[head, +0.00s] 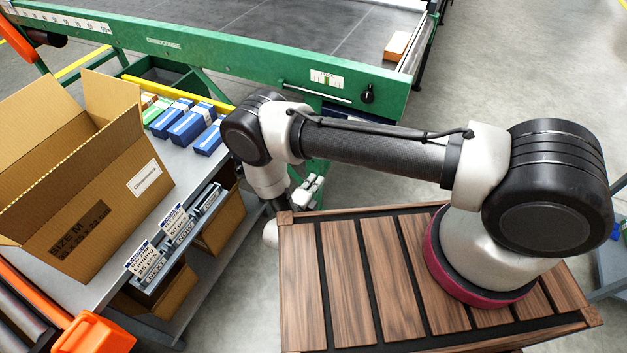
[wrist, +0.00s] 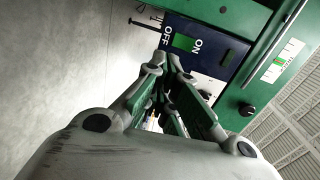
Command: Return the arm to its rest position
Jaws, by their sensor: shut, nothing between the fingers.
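My arm reaches left across the head view from its base on the wooden slatted top, with the wrist bent down beyond the top's left edge. My gripper (wrist: 170,65) shows in the wrist view with its fingertips together and nothing between them. In the head view the gripper is mostly hidden below the wrist, between the wooden top and the side table. Ahead of the fingertips in the wrist view is a dark panel with a green switch (wrist: 184,42) marked ON and OFF. I cannot tell whether the fingertips touch it.
The green machine frame (head: 200,55) runs across the back, with a black knob (head: 367,93). The grey side table (head: 185,172) at left holds an open cardboard box (head: 95,200) and several blue boxes (head: 190,125). An orange bin (head: 95,333) stands front left.

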